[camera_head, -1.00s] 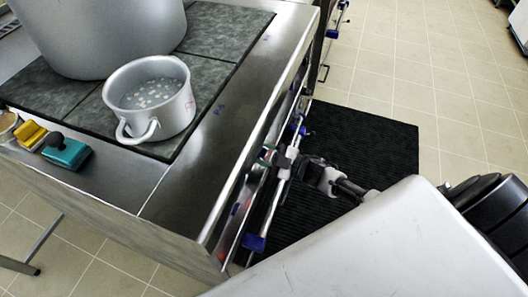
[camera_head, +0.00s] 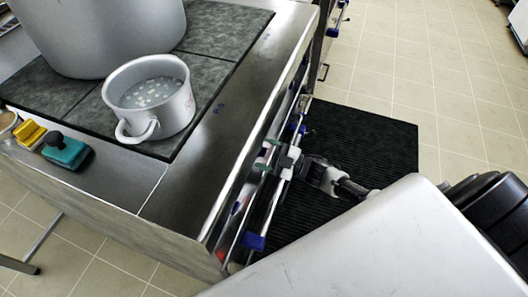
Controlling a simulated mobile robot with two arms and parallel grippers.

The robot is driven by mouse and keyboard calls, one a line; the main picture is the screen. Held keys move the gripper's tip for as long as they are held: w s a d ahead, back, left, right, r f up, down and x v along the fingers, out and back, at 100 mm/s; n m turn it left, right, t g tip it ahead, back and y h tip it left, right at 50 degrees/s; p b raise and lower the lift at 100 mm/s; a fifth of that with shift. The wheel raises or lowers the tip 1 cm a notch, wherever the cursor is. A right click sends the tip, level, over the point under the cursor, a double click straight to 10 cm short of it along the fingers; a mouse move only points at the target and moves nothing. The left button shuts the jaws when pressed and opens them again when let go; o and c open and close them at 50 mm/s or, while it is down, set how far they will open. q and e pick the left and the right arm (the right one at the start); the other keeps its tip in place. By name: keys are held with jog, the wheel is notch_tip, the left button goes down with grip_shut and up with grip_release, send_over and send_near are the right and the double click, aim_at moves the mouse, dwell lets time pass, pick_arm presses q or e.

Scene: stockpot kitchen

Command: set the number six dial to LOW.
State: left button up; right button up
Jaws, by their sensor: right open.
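My right gripper (camera_head: 280,160) is at the front panel of the steel stove (camera_head: 185,200), beside the rail that runs along it. It is open, and its fingers are small and partly lost against the panel. The dials on the panel are seen almost edge-on, and no number or LOW mark can be read, so I cannot tell which one is number six or whether the gripper touches it. My left gripper is out of view.
A small pot (camera_head: 150,98) with pale pieces in liquid and a large stockpot (camera_head: 105,35) stand on the dark hob plates. A teal-handled brush (camera_head: 66,151) and a yellow one (camera_head: 30,134) lie at the left edge. A black ribbed mat (camera_head: 345,155) covers the floor.

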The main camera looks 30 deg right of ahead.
jog(key=r+v, duration=0.1)
jog(key=v, duration=0.9)
jog(key=shift+f, duration=0.45)
jog(key=s+f+m+g+h+p, duration=0.25)
jog(key=s+f+m+h, duration=0.3)
jog(key=f, duration=0.45)
jog(key=s+f+m+g+h+p, duration=0.2)
jog(key=s+f+m+h+p, duration=0.15)
jog(key=s+f+h, duration=0.5)
jog(key=s+a+f+m+g, duration=0.1)
jog(key=s+a+f+g, duration=0.1)
jog(key=s, duration=0.4)
jog(key=s+a+f+m+g+y+p, duration=0.1)
jog(key=s+a+f+g, duration=0.2)
jog(key=s, duration=0.4)
jog(key=s+a+f+m+g+p, duration=0.1)
jog(key=s+a+f+g, duration=0.2)
jog(key=s, duration=0.4)
jog(key=shift+s+f+m+g+y, duration=0.25)
jog(key=shift+f+m+g+y, duration=0.2)
jog(key=shift+g, duration=0.1)
